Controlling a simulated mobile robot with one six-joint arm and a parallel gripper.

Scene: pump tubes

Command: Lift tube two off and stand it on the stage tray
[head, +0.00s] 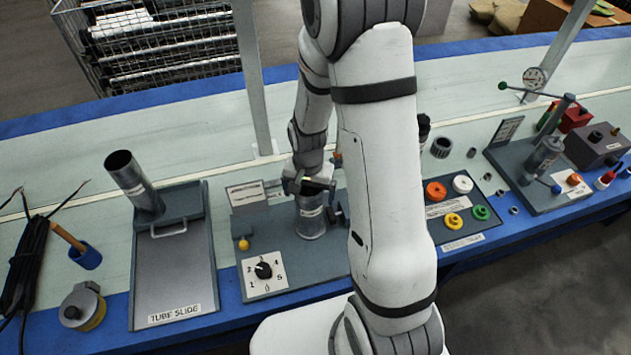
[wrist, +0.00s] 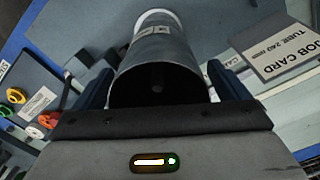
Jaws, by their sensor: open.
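A grey metal tube (head: 311,222) with a pale label stands on a dark fixture plate with a numbered dial. I cannot read whether it is tube two. My gripper (head: 313,186) is at its upper end. In the wrist view the tube (wrist: 158,62) lies between the two dark fingers of my gripper (wrist: 163,85), which are open on either side of it. I cannot tell whether either finger touches it. A second tube (head: 130,178) leans at the back of the tray labelled "TUBE SLIDE" (head: 172,270). I cannot tell which thing is the stage tray.
A tray of coloured rings (head: 460,223) sits right of my arm, with a device with a gauge (head: 545,160) beyond it. A job card (wrist: 280,50) stands near the tube. A tape roll (head: 82,308), blue cup (head: 86,257) and black cables (head: 25,265) are at the left.

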